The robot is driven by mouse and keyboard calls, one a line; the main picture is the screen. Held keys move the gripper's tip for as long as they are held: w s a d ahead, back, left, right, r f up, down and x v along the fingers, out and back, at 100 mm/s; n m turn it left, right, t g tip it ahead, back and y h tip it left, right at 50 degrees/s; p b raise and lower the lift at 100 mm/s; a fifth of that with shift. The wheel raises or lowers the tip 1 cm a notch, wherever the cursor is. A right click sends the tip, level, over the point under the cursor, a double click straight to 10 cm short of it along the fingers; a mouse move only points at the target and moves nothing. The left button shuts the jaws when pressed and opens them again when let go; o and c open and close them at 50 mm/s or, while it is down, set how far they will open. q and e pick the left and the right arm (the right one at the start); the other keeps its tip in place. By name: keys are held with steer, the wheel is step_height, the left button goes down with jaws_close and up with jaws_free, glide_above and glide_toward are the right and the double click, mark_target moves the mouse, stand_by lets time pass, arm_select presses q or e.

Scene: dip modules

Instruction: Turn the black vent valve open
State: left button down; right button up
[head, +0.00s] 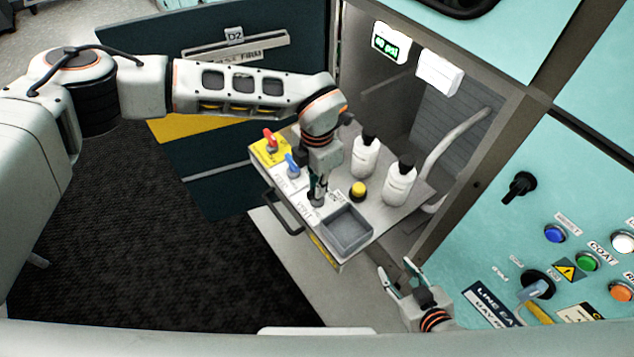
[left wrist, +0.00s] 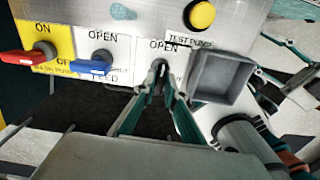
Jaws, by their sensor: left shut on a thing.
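The black vent valve (left wrist: 161,70) is mostly hidden between the fingertips of my left gripper (left wrist: 161,82), under an OPEN label in the left wrist view. In the head view, my left gripper (head: 317,196) points down at the panel's front edge, between the blue lever and the grey tray. It is shut on the valve's handle. The handle's exact angle is hard to tell. My right gripper (head: 400,277) is open and empty, low in front of the cabinet, right of the panel.
A red lever (head: 270,141) on a yellow plate and a blue lever (head: 292,163) are to the left. A yellow button (head: 358,190), two white bottles (head: 366,158) (head: 399,182) and a grey tray (head: 347,229) are close by. A teal control panel (head: 560,200) stands right.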

arm_select(q)
steer(key=shift+n, duration=0.3)
stand_by(0.4)
steer(key=c, duration=2.1)
jaws_free()
step_height(320, 180, up, 12)
